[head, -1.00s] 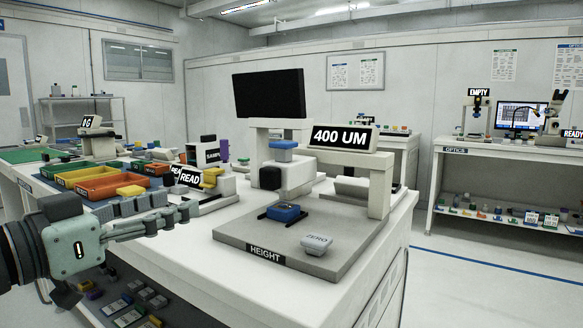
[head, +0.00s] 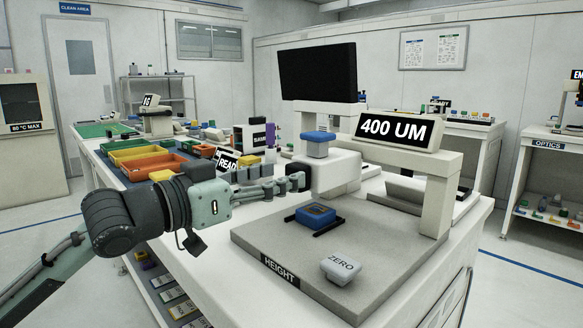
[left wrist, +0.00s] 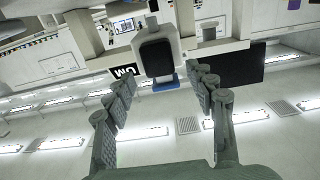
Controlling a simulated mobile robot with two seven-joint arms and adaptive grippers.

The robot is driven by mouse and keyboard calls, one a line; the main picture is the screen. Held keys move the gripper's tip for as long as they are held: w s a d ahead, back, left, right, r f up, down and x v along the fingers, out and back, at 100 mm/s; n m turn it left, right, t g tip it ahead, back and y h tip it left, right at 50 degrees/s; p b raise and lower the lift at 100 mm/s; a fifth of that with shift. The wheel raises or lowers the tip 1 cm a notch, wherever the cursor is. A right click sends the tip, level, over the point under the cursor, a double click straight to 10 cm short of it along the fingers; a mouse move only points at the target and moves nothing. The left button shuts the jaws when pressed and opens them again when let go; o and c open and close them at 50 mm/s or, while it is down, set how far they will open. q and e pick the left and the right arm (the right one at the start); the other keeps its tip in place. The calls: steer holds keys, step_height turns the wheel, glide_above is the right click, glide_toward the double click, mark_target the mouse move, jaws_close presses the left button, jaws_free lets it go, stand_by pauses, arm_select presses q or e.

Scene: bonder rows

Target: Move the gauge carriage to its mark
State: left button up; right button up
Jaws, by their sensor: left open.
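The height gauge stands on a grey base (head: 262,238) labelled HEIGHT, with a display reading 400 UM (head: 393,130). I take the white block with a blue cap to be the gauge carriage (head: 337,172); its dark front is partly hidden by my left fingers in the head view. My left gripper (head: 303,182) is open, its fingers pointing right towards the carriage's front. In the left wrist view, the carriage (left wrist: 157,52) appears upside down beyond the open fingertips (left wrist: 164,78), with nothing between them. A mark for the carriage cannot be made out. My right gripper is out of view.
A blue block (head: 315,214) on dark rails and a white ZERO button (head: 340,268) sit on the gauge base. A READ sign (head: 228,162) and orange and green trays stand behind my left arm. A dark monitor (head: 318,72) stands behind the gauge.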

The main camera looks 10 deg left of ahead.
mark_target(322, 170)
arm_select(q)
steer(key=x, duration=0.3)
steer(key=shift+w+d, duration=0.1)
steer(key=shift+d, duration=0.05)
steer(key=shift+c, duration=0.3)
jaws_close()
